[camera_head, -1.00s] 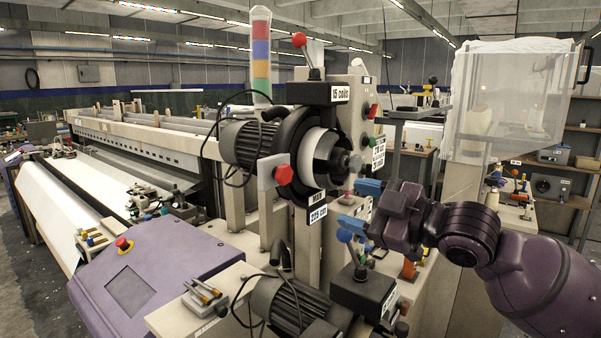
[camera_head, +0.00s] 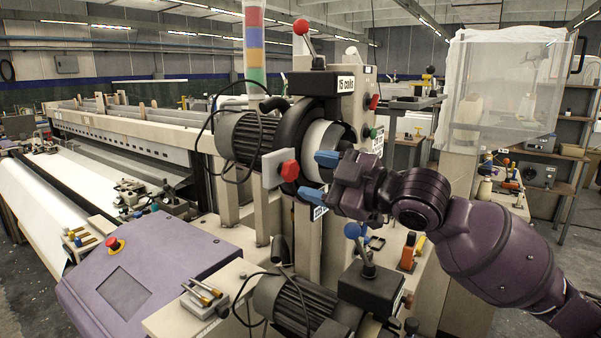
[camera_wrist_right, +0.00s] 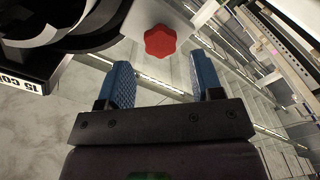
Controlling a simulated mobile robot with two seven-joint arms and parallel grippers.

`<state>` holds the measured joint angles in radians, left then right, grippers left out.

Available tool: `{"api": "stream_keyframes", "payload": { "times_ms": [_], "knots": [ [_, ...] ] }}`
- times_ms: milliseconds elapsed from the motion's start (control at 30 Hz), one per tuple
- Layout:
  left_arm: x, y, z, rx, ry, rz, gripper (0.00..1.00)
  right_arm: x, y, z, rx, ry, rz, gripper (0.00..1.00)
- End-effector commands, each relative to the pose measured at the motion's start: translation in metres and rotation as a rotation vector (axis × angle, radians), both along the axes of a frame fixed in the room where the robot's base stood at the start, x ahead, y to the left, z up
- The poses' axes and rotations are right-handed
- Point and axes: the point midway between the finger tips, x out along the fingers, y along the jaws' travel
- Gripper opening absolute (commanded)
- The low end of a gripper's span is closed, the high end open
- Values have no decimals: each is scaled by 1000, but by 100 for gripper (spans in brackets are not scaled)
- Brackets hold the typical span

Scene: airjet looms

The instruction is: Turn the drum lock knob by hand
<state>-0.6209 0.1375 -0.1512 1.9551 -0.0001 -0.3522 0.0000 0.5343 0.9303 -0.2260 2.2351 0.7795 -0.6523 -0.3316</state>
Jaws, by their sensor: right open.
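A red lobed knob (camera_head: 290,170) sits on a light plate beside the drum unit (camera_head: 322,138), which has a dark ring and a white band. The knob also shows in the right wrist view (camera_wrist_right: 160,41), ahead of and between the two fingers, apart from them. My right gripper (camera_head: 319,177) is open and empty, its blue fingertips just right of the red knob and in front of the drum. The fingers show apart in the right wrist view (camera_wrist_right: 163,80). The gripper hides the drum's front centre. My left gripper is not in view.
A blue-ball lever (camera_head: 354,232) rises from a black box below my right gripper. A red-ball lever (camera_head: 301,28) stands above the drum. A motor (camera_head: 248,137) sits left of the drum. A purple control panel (camera_head: 140,275) is at the lower left. A clear box (camera_head: 500,90) stands right.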

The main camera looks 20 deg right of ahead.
Motion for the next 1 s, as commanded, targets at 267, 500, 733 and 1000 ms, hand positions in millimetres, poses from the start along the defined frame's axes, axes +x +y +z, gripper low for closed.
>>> {"api": "stream_keyframes", "payload": {
  "times_ms": [267, 500, 733, 1000],
  "knots": [
    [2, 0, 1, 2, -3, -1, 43, 21, 18, 0, 1, 0, 2, 60],
    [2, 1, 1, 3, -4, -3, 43, 29, 23, 0, 0, 1, 1, 60],
    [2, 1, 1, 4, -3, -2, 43, 31, 24, 0, -1, 1, 0, 60],
    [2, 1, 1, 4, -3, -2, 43, 30, 24, 0, 0, 1, 1, 38]
  ]
}}
